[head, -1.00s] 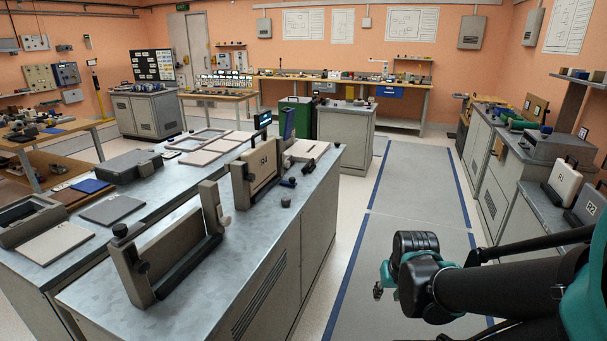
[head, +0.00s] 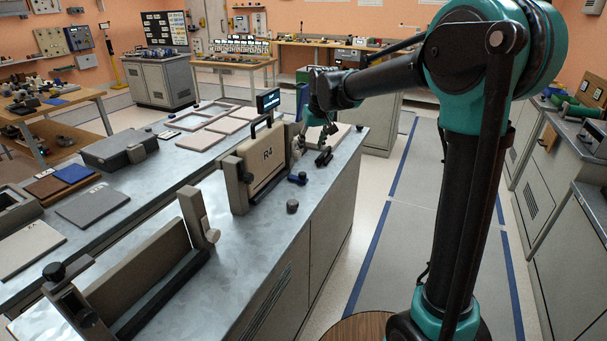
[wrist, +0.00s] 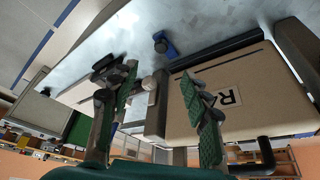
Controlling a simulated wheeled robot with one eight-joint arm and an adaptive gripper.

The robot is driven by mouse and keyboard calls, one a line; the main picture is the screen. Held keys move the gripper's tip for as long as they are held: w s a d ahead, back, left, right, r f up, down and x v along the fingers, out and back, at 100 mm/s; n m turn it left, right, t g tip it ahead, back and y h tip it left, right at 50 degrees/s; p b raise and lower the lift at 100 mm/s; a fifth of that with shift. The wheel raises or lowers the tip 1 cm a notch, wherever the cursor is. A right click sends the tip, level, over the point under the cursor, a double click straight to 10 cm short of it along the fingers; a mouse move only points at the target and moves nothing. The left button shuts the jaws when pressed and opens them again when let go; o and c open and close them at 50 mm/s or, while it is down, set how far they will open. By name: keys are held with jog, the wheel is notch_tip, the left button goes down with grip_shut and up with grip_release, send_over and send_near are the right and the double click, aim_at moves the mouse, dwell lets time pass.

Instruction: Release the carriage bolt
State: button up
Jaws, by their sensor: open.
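The beige panel marked R4 (head: 268,157) stands upright in a dark grey holder on the metal bench, and it fills the right of the wrist view (wrist: 240,100).
A small blue clamp-like part (head: 297,179) and a dark round knob (head: 292,206) are on the bench in front of the R4 holder. A second holder (head: 150,270) stands nearer. A small display (head: 268,101) is behind R4. The floor aisle (head: 400,230) at right is clear.

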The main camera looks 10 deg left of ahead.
send_near(303, 174)
jog(key=x, duration=0.9)
jog(key=shift+w+a+f, duration=0.1)
jog(key=shift+w, duration=0.05)
jog(key=shift+c, duration=0.2)
grip_shut()
